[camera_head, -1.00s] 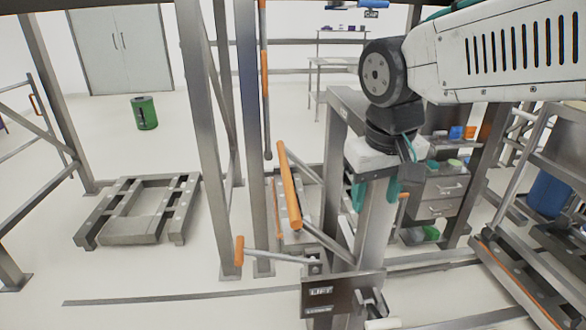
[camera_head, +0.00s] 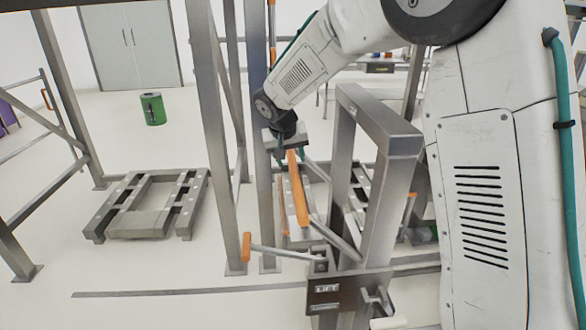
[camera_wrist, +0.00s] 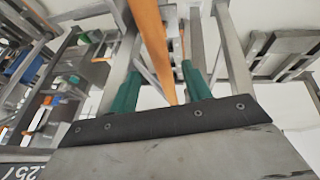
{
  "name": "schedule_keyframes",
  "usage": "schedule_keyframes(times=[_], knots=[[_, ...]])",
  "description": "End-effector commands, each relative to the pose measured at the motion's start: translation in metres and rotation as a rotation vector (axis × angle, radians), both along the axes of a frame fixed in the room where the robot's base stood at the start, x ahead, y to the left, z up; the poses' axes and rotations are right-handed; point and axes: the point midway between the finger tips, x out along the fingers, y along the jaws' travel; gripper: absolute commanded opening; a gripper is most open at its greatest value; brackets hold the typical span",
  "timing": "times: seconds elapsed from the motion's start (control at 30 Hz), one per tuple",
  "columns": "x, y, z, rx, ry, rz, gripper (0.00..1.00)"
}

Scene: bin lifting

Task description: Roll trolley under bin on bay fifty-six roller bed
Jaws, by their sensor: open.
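My gripper (camera_head: 284,152) is open near the upper end of an orange bar handle (camera_head: 297,190). In the wrist view its teal fingers (camera_wrist: 162,90) stand apart, with the orange bar (camera_wrist: 152,45) between them; I cannot tell whether they touch it. The bar slants over a low grey metal frame (camera_head: 296,238) beside the posts; I cannot tell whether this is the trolley. Another low grey frame (camera_head: 100,212) stands on the floor at left. The bin on the roller bed and a bay fifty-six sign cannot be made out.
Tall steel posts (camera_head: 208,120) are close to my arm at left. A green waste container (camera_head: 152,108) stands behind. The left floor is mostly clear.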

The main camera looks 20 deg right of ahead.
Motion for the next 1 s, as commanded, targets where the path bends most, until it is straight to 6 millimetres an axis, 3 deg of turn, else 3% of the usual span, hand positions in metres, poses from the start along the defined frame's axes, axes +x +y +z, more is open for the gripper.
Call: schedule_keyframes(times=[0.3,0.67,0.87,1.0], knots=[[0.015,-0.012,-0.042,-0.001,0.003,0.0,0.49],[0.018,-0.014,-0.049,0.0,0.001,0.0,0.49],[0.017,-0.014,-0.049,0.0,0.002,0.0,0.0],[0.017,-0.014,-0.049,0.0,0.002,0.001,0.0]])
